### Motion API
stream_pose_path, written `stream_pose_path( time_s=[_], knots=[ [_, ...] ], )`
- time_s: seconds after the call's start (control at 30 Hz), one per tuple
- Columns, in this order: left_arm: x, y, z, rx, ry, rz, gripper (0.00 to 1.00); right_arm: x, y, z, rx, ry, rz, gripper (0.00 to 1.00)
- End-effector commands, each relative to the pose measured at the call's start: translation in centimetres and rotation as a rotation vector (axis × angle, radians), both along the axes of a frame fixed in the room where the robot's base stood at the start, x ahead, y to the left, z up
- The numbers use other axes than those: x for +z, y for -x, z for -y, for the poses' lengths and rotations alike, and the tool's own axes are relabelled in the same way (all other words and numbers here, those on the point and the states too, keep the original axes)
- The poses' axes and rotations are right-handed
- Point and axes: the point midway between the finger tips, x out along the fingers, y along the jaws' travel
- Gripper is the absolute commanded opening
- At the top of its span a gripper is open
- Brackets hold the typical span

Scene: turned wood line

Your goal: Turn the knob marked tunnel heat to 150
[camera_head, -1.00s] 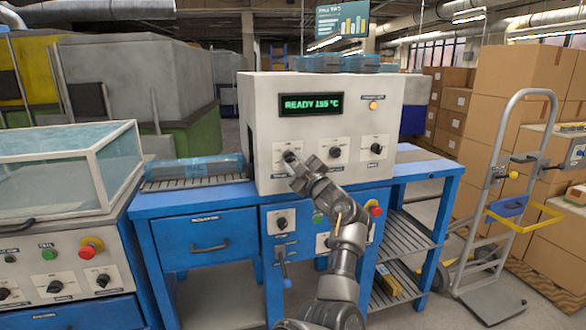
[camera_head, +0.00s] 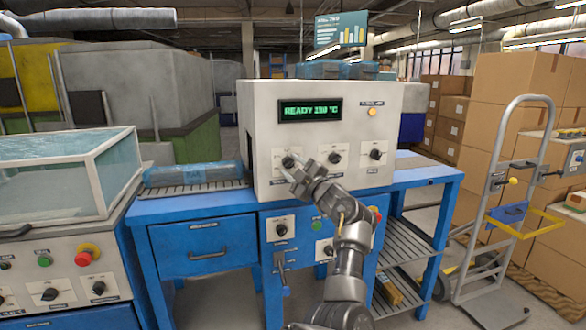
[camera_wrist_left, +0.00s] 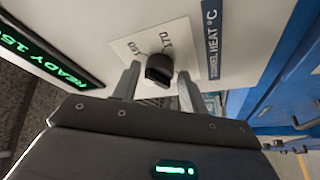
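The tunnel heat knob (camera_head: 287,162) is a dark round knob on a white plate at the lower left of the grey machine's front. In the left wrist view the knob (camera_wrist_left: 158,68) sits between my two fingertips, with small gaps at its sides. My left gripper (camera_wrist_left: 157,82) looks open around it. In the head view my left gripper (camera_head: 293,171) is right in front of the knob and partly hides it. The green display (camera_head: 310,110) appears to read READY 150 °C. My right gripper is not in view.
Two similar knobs, a middle one (camera_head: 334,158) and a right one (camera_head: 376,154), are beside it. An amber button (camera_head: 373,112) is above. The blue bench (camera_head: 200,206) carries the machine. A hand truck (camera_head: 520,170) and boxes stand at right.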

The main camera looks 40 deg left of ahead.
Motion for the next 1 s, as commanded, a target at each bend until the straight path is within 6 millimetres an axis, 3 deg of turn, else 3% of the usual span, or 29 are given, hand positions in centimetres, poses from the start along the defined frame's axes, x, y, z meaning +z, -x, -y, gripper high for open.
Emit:
stream_pose_path(
  time_s=[0.37,0.8,1.0],
  knots=[
    [0.0,0.0,0.2,-0.001,-0.001,0.001,0.54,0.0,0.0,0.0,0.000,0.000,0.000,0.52],
    [-1.4,1.6,6.0,-0.003,0.000,0.001,0.54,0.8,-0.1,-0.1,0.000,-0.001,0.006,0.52],
    [-1.6,2.0,7.0,-0.001,-0.001,0.000,0.54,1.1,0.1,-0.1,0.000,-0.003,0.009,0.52]
  ],
)
